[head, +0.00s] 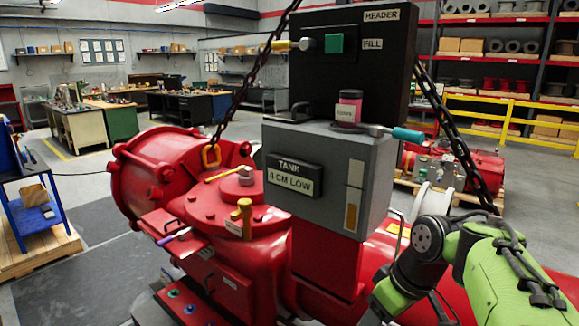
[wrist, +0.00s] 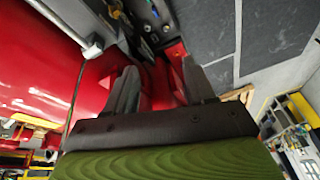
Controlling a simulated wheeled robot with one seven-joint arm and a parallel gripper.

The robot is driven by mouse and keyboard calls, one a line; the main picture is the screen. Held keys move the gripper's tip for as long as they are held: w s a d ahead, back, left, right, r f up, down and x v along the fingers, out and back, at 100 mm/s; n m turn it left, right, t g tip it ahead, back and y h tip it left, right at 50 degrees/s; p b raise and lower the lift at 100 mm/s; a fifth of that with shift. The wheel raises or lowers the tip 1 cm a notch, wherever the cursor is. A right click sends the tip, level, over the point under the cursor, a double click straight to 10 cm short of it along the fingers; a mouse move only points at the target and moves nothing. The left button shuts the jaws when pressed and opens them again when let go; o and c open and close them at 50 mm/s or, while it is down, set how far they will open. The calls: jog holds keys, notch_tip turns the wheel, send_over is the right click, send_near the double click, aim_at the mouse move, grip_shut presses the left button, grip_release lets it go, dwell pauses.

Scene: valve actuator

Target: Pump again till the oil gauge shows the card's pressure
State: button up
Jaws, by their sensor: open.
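In the wrist view my gripper (wrist: 160,88) is open, with its two grey fingers apart. Red metal shows between and beyond them, and I see nothing held. In the head view my green arm reaches in at the lower right; I cannot make out its fingertips. The grey tank box (head: 333,160) carries a plate (head: 292,178) reading "TANK 4 CM LOW" and a pale upright strip at its right. A teal-handled lever (head: 400,133) lies across the tank's top right. I cannot make out an oil gauge, a pressure card or a definite pump handle.
A black header box (head: 350,75) marked "FILL" stands behind the tank, with a pink jar (head: 348,107) in front. Dark chains (head: 255,85) hang on both sides. The big red actuator (head: 170,170) fills the middle. A blue cart (head: 38,200) stands left; grey floor is open there.

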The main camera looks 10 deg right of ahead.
jog(key=s+a+f+m+t+h, duration=0.1)
jog(key=s+a, duration=0.3)
jog(key=s, duration=0.4)
jog(key=s+a+f+m+t+h+b, duration=0.1)
jog(key=s+a+m, duration=0.2)
jog(key=s, duration=0.5)
jog(key=shift+a+f+m+t, duration=0.2)
jog(key=shift+a+m+t, duration=0.2)
jog(key=shift+a, duration=0.15)
jog(key=shift+s, duration=0.2)
jog(key=shift+f, duration=0.1)
